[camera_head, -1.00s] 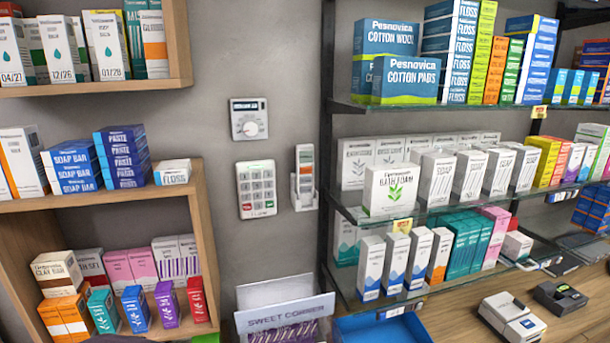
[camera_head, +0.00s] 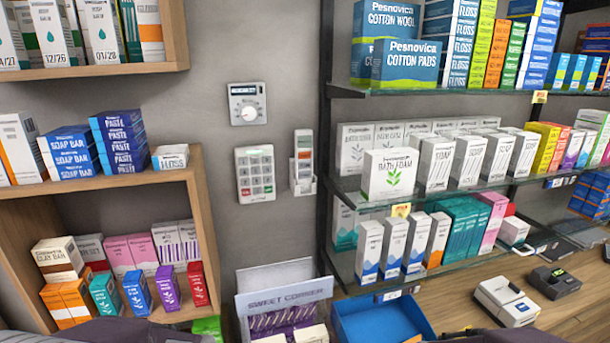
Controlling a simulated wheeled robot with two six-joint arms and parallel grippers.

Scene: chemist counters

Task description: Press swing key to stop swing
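A white remote (camera_head: 304,152) with an orange-red key near its top sits upright in a white wall holder (camera_head: 303,185). Its small keys are too small to read, so I cannot tell which one is the swing key. Left of it a white keypad panel (camera_head: 255,174) with several grey keys is fixed to the grey wall. Above the keypad is a wall control with a round dial (camera_head: 248,104). Neither gripper shows; only dark parts of my arms appear along the bottom edge.
A wooden shelf (camera_head: 125,183) with boxes stands at the left. Glass shelves (camera_head: 350,200) with boxes stand at the right. Below are a sweet corner stand (camera_head: 290,300), a blue tray (camera_head: 385,322) and a card terminal (camera_head: 508,300). The wall around the controls is clear.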

